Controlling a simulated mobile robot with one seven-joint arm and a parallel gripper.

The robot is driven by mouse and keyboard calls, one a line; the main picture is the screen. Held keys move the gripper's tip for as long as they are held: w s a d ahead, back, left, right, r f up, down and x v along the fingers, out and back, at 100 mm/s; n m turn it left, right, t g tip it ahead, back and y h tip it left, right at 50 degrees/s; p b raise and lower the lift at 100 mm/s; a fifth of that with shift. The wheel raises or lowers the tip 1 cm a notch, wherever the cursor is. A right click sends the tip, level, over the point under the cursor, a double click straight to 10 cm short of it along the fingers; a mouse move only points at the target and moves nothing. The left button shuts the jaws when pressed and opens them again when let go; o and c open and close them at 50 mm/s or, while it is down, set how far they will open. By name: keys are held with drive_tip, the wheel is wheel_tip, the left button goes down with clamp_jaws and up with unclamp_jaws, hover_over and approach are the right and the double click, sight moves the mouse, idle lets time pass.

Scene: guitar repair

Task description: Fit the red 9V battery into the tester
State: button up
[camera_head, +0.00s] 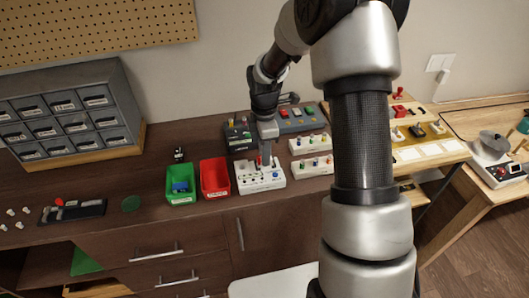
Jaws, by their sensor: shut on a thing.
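My gripper (266,157) points down over the white device (273,183) that looks like the tester, on the workbench. It is shut on the red 9V battery (259,161), of which only a small bit of red shows at the fingertips. The battery is over the back part of the tester. I cannot tell whether it touches the tester or sits in its slot. The tester has small knobs and dark marks on its top.
A red bin (214,192) and a green bin (180,198) stand left of the tester. White blocks with coloured knobs (311,166) are close on its right. A dark box (238,134) stands behind. A grey drawer cabinet (70,118) is at the left.

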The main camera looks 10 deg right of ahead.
drive_tip(key=shift+f+b, duration=0.45)
drive_tip(key=shift+f, duration=0.35)
drive_tip(key=o, duration=1)
drive_tip(key=shift+o, duration=0.6)
drive_tip(key=shift+s, duration=0.15)
drive_tip(key=shift+c, duration=0.4)
drive_tip(key=shift+r+p, duration=0.5)
drive_tip(key=shift+p, duration=0.05)
drive_tip(key=shift+c, duration=0.3)
drive_tip(key=shift+o, duration=1.3)
drive_tip(key=shift+r+p, duration=0.55)
drive_tip(key=shift+r, duration=0.35)
drive_tip(key=shift+r+p, duration=1.55)
drive_tip(key=shift+r, duration=0.6)
